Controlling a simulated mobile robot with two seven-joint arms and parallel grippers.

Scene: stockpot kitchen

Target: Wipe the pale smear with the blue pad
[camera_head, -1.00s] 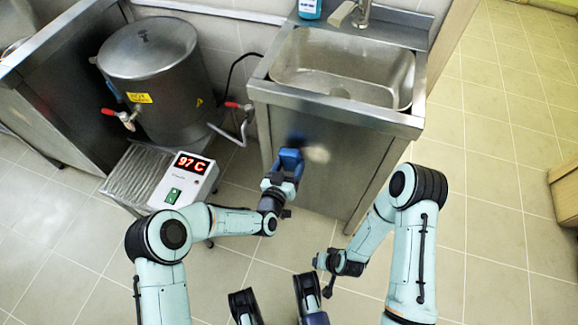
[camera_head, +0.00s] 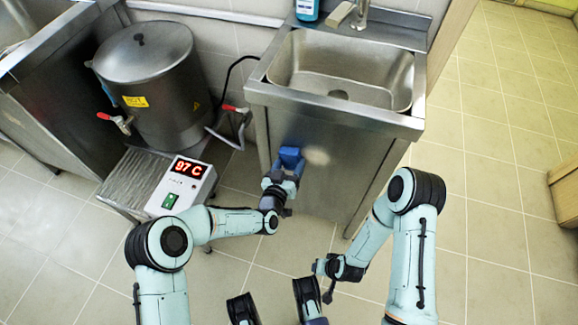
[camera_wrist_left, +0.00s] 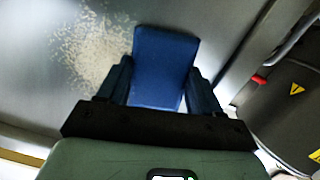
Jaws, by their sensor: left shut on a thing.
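The blue pad (camera_head: 291,156) is held against or close to the front panel of the sink cabinet; I cannot tell if it touches. My left gripper (camera_head: 285,170) is shut on it. In the left wrist view the blue pad (camera_wrist_left: 162,68) sits between the two fingers of the left gripper (camera_wrist_left: 158,90). The pale smear (camera_head: 317,157) is a speckled whitish patch on the panel, just right of the pad. In the left wrist view the pale smear (camera_wrist_left: 92,52) shows left of the pad. My right gripper (camera_head: 328,290) hangs low at the front, away from the panel; its jaws are unclear.
The sink (camera_head: 342,75) is above the panel, with a blue bottle (camera_head: 307,9) behind it. A steel pot (camera_head: 150,75) marked hot, with red-handled taps, stands left. A display box (camera_head: 182,185) reads 97 C.

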